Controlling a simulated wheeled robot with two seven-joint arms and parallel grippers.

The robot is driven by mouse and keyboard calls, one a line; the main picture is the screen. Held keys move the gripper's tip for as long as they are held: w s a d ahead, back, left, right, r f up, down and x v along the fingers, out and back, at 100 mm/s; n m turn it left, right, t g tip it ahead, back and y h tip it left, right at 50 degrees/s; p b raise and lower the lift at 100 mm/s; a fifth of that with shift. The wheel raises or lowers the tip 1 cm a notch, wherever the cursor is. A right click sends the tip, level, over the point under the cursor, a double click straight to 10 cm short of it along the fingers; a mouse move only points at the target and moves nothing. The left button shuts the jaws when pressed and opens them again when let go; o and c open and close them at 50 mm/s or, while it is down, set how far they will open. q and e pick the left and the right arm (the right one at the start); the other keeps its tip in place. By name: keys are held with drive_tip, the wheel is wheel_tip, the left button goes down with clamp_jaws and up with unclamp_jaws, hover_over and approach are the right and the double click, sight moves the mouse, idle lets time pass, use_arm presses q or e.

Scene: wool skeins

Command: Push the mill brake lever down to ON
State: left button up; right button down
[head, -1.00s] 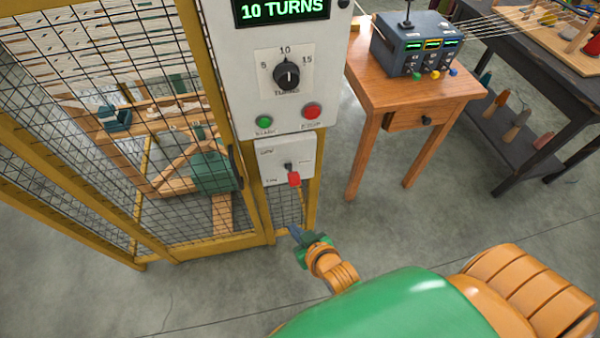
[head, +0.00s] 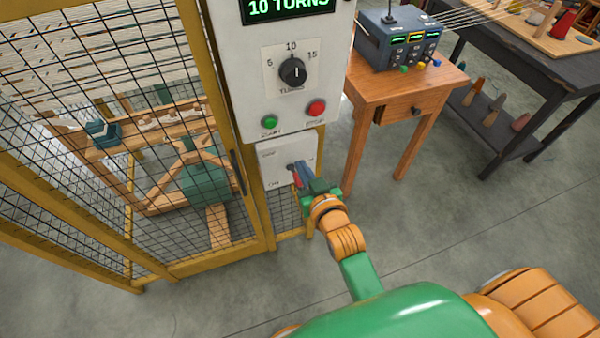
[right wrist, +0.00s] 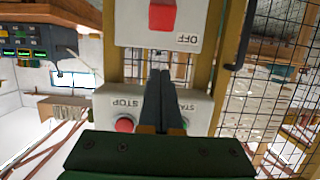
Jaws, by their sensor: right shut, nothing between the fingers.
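The mill brake is a white plate (head: 272,174) below the control box, with OFF marked at its upper left and ON lower down. Its lever has a red handle (head: 296,181), partly covered by my right gripper in the head view. In the right wrist view the plate looks upside down, with the red handle (right wrist: 162,14) at the top edge near the OFF mark. My right gripper (head: 299,167) is shut and empty, its fingertips close in front of the lever. In the right wrist view its fingertips (right wrist: 160,72) appear apart from the handle. My left gripper is out of view.
Above the plate is the control box (head: 255,75) with a dial (head: 292,71), a green START button (head: 270,122) and a red STOP button (head: 316,108). A yellow-framed mesh cage (head: 215,130) stands left. A wooden table (head: 400,92) stands right. The floor between is clear.

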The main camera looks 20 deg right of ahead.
sight(295, 173)
drive_tip(key=x, duration=0.4)
drive_tip(key=shift+d, duration=0.15)
drive_tip(key=f, duration=0.1)
drive_tip(key=s+f, duration=0.1)
drive_tip(key=f, duration=0.1)
drive_tip(key=shift+s+f, duration=0.2)
drive_tip(key=shift+s, duration=0.2)
drive_tip(key=shift+f, duration=0.1)
